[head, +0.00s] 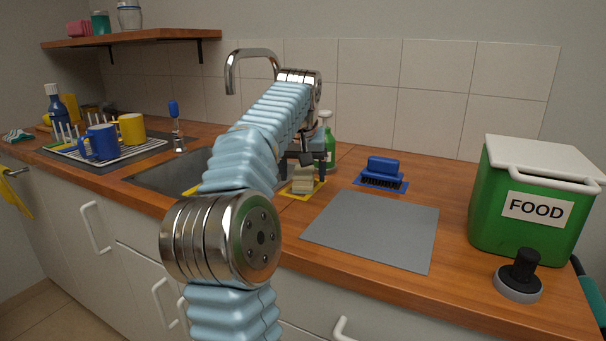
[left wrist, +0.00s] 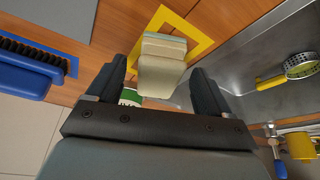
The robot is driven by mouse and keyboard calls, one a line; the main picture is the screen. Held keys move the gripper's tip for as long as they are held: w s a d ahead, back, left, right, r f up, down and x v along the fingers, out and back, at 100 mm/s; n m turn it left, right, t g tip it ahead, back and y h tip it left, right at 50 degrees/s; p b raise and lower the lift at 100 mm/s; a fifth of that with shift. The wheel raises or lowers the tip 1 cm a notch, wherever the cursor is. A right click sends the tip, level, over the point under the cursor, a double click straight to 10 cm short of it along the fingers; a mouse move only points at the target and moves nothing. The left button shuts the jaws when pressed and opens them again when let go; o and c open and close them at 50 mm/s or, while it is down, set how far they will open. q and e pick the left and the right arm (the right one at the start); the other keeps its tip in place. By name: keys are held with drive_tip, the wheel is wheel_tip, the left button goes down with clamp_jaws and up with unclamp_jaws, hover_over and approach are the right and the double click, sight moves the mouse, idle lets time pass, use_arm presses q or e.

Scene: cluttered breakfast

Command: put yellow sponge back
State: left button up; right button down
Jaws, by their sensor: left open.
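The pale yellow sponge (head: 303,180) stands on the counter at the yellow square outline (head: 287,191), right of the sink. In the left wrist view the sponge (left wrist: 162,72) is between my spread fingers, with gaps on both sides, and overlaps part of the outline (left wrist: 201,36). My left gripper (head: 303,166) is open above and around the sponge, pointing down; it also shows in the left wrist view (left wrist: 160,88). The sponge's upper part is partly hidden by the gripper in the head view. My right gripper is not in view.
A green bottle (head: 330,145) stands just behind the gripper. A blue brush (head: 384,167) lies on a blue marker to the right. The sink (head: 160,180) is left, with a yellow-handled strainer (left wrist: 300,66). A grey mat (head: 372,229) and green food bin (head: 525,210) are right.

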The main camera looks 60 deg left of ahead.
use_arm(q)
drive_tip(key=p+v, duration=0.1)
drive_tip(key=v, duration=1)
drive_tip(key=shift+p, duration=0.4)
drive_tip(key=shift+f, duration=0.1)
